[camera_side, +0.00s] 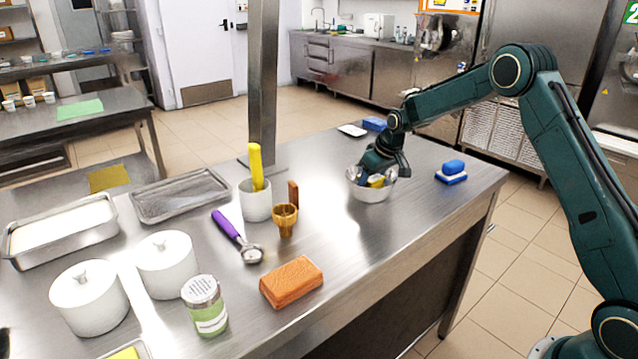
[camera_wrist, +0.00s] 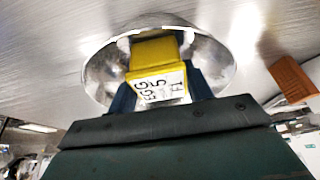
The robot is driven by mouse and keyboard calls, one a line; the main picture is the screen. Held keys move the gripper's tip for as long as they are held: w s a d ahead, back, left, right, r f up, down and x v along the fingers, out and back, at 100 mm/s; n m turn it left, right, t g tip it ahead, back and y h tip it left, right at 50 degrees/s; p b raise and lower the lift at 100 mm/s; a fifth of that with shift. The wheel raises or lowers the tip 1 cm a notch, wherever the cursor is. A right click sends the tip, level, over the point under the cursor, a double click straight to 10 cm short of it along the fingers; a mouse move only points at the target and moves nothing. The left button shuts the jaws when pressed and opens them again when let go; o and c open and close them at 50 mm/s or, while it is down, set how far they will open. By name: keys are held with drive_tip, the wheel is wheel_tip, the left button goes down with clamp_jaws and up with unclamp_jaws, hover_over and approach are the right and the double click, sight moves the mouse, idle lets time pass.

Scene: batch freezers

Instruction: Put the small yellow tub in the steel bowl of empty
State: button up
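The steel bowl (camera_side: 372,191) stands near the far right part of the steel table. The small yellow tub (camera_side: 377,181) is inside the bowl's rim in the side view. In the wrist view the tub (camera_wrist: 156,50) has a white label with black letters, and the bowl (camera_wrist: 101,72) surrounds it. My gripper (camera_side: 374,175) reaches down into the bowl. In the wrist view its dark blue fingers (camera_wrist: 160,88) lie close against both sides of the tub, shut on it. Whether the tub touches the bowl's floor is hidden.
A steel post (camera_side: 262,90) rises behind.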

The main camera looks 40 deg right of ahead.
drive_tip(key=shift+o, duration=0.9)
drive_tip(key=shift+v, duration=0.85)
drive_tip(key=v, duration=1)
drive_tip(key=shift+r, duration=0.3)
drive_tip(key=shift+s, duration=0.15)
